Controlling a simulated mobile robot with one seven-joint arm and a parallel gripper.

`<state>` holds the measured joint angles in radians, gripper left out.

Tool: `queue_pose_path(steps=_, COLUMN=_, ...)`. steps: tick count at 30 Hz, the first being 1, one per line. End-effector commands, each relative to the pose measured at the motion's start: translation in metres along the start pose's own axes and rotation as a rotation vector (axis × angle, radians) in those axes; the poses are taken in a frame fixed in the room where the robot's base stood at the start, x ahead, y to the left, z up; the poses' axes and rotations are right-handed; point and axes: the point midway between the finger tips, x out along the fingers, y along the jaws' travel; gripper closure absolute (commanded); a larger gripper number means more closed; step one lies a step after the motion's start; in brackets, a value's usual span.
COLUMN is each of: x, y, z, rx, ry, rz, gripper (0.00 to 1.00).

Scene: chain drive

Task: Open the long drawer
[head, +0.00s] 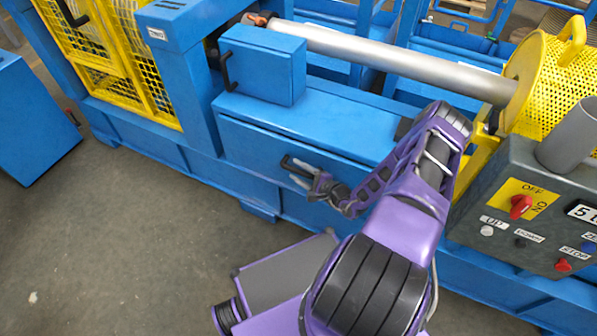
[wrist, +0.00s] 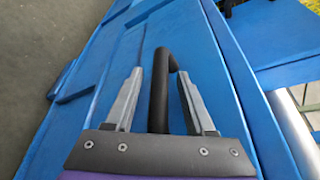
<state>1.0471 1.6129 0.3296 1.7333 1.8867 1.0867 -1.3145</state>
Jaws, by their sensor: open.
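The long drawer (head: 252,143) is a long blue front low on the blue machine, below a smaller blue box. It looks shut in the head view. Its black bar handle (head: 287,162) sticks out from the front. My gripper (head: 298,174) is at this handle. In the wrist view, the handle (wrist: 158,95) stands between the two grey fingers of my gripper (wrist: 160,74), one finger on each side. The fingers are open, with gaps to the handle. The blue drawer front (wrist: 205,62) fills much of the wrist view behind them.
The smaller blue box (head: 262,68) with its own black handle is above the drawer. A grey roller (head: 390,57) runs above. A control panel (head: 520,205) with a red switch and several buttons stands at right, near my arm. Grey floor (head: 130,240) is clear at left.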

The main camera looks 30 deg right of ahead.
Motion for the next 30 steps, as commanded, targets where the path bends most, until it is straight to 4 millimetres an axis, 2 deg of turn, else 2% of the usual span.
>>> queue_pose_path(steps=2, x=-0.0001, y=0.0001, z=0.0001, rx=0.000, ry=0.000, rz=0.000, gripper=0.45)
queue_pose_path(steps=3, x=-0.0002, y=0.0001, z=0.0001, rx=0.000, ry=0.000, rz=0.000, gripper=0.49)
queue_pose_path(steps=9, x=-0.0004, y=0.0002, z=0.0001, rx=0.000, ry=0.000, rz=0.000, gripper=0.85)
queue_pose_path(steps=12, x=-0.0004, y=0.0001, z=0.0002, rx=0.000, ry=0.000, rz=0.000, gripper=1.00)
queue_pose_path(steps=30, x=-0.0006, y=0.0000, z=0.0001, rx=0.000, ry=0.000, rz=0.000, gripper=1.00)
